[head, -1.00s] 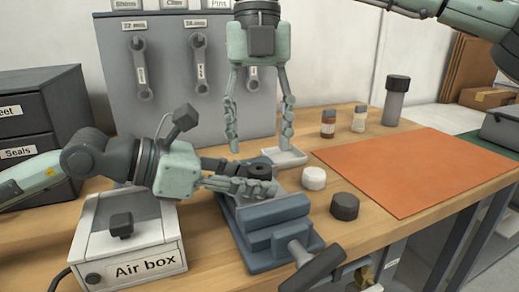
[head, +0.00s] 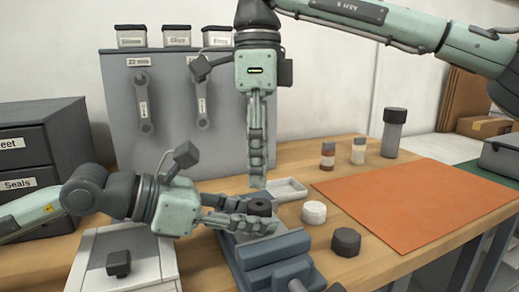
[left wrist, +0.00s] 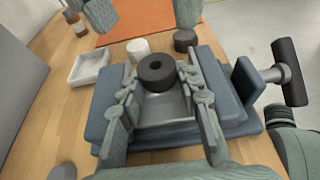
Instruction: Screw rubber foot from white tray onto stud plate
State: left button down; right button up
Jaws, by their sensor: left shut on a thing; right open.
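The black rubber foot (head: 259,207), a thick ring with a hole, rests on the grey stud plate (left wrist: 165,108) at the blue vise. It also shows in the left wrist view (left wrist: 156,73). My left gripper (head: 268,226) is shut on the plate, with one finger along each side. The foot sits between and just beyond its fingertips. Any stud is hidden. My right gripper (head: 257,184) points down, close above the foot in the head view, seen edge-on. Its two fingertips (left wrist: 144,18) show apart in the left wrist view, empty. The white tray (head: 300,197) looks empty.
The blue vise (head: 268,256) stands at the bench front, its handle at the right in the left wrist view (left wrist: 288,72). An orange mat (head: 420,200) lies clear. Small bottles (head: 328,155) stand behind.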

aim_at(259, 203)
jog(key=n, duration=0.5)
jog(key=shift+r, duration=0.25)
jog(key=n, duration=0.3)
jog(key=shift+r, duration=0.1)
jog(key=n, duration=0.5)
jog(key=shift+r+t, duration=0.15)
jog(key=shift+t, duration=0.15)
jog(key=n, duration=0.4)
jog(key=shift+r+n, duration=0.2)
jog(key=shift+n, duration=0.2)
jog(key=n, duration=0.5)
jog(key=shift+r+n, duration=0.2)
jog(key=shift+n, duration=0.1)
jog(key=shift+f, duration=4.05)
